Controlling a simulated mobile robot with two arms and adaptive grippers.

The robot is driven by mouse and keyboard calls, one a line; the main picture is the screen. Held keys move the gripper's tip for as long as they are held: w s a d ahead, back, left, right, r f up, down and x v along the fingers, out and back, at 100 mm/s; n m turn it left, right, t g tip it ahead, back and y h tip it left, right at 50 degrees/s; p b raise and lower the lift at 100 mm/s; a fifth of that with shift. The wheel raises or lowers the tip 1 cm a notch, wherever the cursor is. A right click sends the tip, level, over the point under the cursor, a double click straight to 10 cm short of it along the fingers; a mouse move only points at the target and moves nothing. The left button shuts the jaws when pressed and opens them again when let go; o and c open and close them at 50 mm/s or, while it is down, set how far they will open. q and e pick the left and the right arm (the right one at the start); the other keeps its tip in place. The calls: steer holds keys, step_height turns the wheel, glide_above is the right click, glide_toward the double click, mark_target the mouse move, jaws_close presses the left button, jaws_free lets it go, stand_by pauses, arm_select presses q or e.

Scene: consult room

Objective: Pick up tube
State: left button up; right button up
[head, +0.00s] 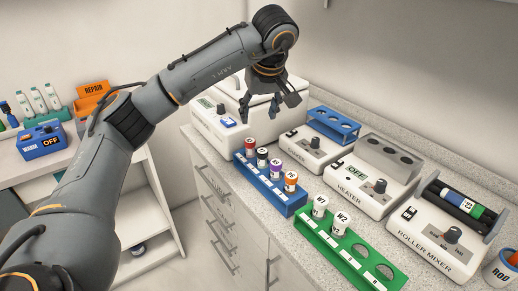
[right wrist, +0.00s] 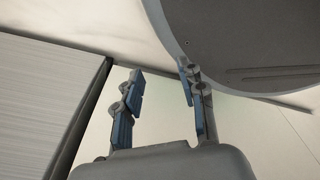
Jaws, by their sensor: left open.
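Several capped tubes stand upright in a blue rack (head: 268,190) on the counter: a red-capped tube (head: 250,147), a black-capped tube (head: 262,157), a purple-capped tube (head: 276,168) and an orange-capped tube (head: 291,181). White-capped tubes (head: 320,205) stand in a green rack (head: 346,262) nearer the front. My left gripper (head: 268,106) is open and empty, pointing down above and behind the blue rack, apart from the tubes. My right gripper (right wrist: 161,76) shows only in the right wrist view, open with nothing between its fingers.
A blue-topped shaker (head: 315,148), a heater (head: 372,178) and a roller mixer (head: 440,236) with tubes on it line the counter. A white lidded device (head: 213,125) stands behind the blue rack. At left, an orange repair bin (head: 93,97) and a blue warm box (head: 43,141) sit on another counter.

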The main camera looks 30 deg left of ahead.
mark_target(250, 141)
arm_select(q)
steer(key=x, duration=0.7)
steer(key=shift+s+a, duration=0.15)
steer(key=shift+s, duration=0.25)
steer(key=shift+w+a+f, duration=0.1)
steer(key=shift+w+f, duration=0.05)
steer(key=shift+f, duration=0.2)
steer(key=shift+p+x, duration=0.7)
steer(key=shift+x, duration=0.55)
steer(key=shift+a+x, duration=0.25)
steer(key=shift+x, duration=0.9)
steer(key=shift+f, duration=0.25)
steer(key=shift+c, duration=0.6)
steer(key=c, duration=0.9)
arm_select(e)
steer(key=s, duration=0.1)
steer(key=s+r, duration=0.1)
steer(key=s, duration=0.1)
steer(key=shift+s+a+r, duration=0.1)
steer(key=shift+s+r, duration=0.1)
steer(key=shift+s, duration=0.05)
